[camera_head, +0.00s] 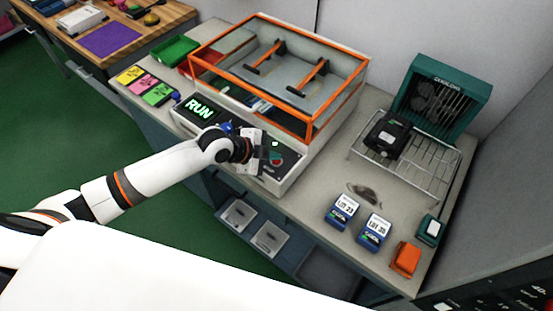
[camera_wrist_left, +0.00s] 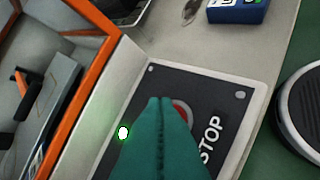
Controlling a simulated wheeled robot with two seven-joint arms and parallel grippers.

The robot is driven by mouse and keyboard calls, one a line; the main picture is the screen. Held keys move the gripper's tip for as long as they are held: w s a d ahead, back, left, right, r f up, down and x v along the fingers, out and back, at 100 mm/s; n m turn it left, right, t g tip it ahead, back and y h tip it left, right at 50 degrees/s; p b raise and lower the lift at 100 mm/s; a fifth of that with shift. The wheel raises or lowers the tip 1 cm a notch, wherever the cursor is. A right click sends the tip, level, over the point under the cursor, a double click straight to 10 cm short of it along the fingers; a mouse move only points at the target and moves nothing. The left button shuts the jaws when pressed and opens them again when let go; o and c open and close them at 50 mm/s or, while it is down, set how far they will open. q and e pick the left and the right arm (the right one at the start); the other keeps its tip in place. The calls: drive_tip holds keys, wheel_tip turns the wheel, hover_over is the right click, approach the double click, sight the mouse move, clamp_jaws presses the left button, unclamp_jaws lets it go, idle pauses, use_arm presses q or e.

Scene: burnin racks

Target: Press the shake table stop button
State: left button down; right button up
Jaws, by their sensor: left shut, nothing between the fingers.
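The shake table (camera_head: 290,75) is a pale box with an orange-edged frame, and its display (camera_head: 199,109) reads RUN. Its dark control panel in the head view carries a red button, mostly covered by my gripper. In the left wrist view the red stop button (camera_wrist_left: 180,109) shows beside the word STOP (camera_wrist_left: 211,140), partly hidden behind my fingers. My left gripper (camera_head: 271,154) is shut and empty, with teal fingertips (camera_wrist_left: 160,101) over the button. I cannot tell whether they touch it. A green light (camera_wrist_left: 123,132) glows on the panel. My right gripper is not in view.
A wire rack (camera_head: 430,160) with a dark device and a teal fan unit (camera_head: 440,90) stand at the right. Blue labelled boxes (camera_head: 342,211) and an orange block (camera_head: 405,260) sit near the front right edge. Coloured cards (camera_head: 145,87) and a green tray (camera_head: 174,50) lie at the left.

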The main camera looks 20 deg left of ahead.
use_arm(q)
drive_tip(key=shift+f+b, duration=0.3)
drive_tip(key=shift+f, duration=0.15)
idle(0.4)
idle(0.3)
drive_tip(key=shift+r+p, duration=0.8)
drive_tip(key=shift+r, duration=0.05)
drive_tip(key=shift+r, duration=0.1)
wheel_tip(320, 180, up, 5)
drive_tip(key=p, duration=0.4)
idle(0.6)
